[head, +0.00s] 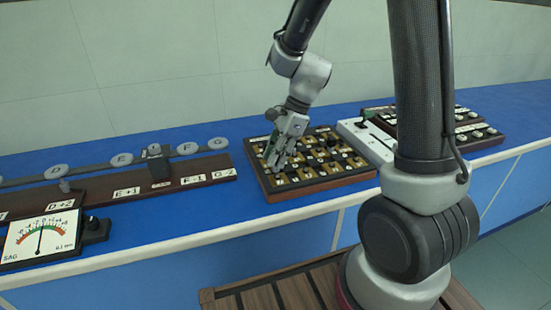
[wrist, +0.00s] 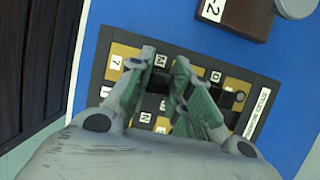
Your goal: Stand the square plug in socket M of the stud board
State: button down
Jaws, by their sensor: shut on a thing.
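The stud board (head: 325,186) is a dark wood-edged board on the blue bench, with yellow squares, dark squares and white letter labels. My gripper (head: 271,164) is low over its left part, pointing down. In the wrist view the board (wrist: 257,117) lies below my gripper (wrist: 165,66), whose green-padded fingers are shut on a small dark piece, taken as the square plug. The fingers hide most of it, so its shape and whether it touches a socket cannot be told. Some labels near the fingertips are readable only in part, and socket M cannot be picked out surely.
A dark stud (wrist: 240,97) stands on the board near its title label. A white box (head: 367,140) with a dark knob stands right of the board, with dark switch panels (head: 473,131) beyond. A lettered rail (head: 200,179) and a dial gauge (head: 42,235) lie left.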

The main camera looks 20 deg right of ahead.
jog(key=shift+f, duration=0.4)
jog(key=shift+f, duration=0.2)
jog(key=c, duration=1.6)
grip_release()
jog(key=shift+o, duration=0.2)
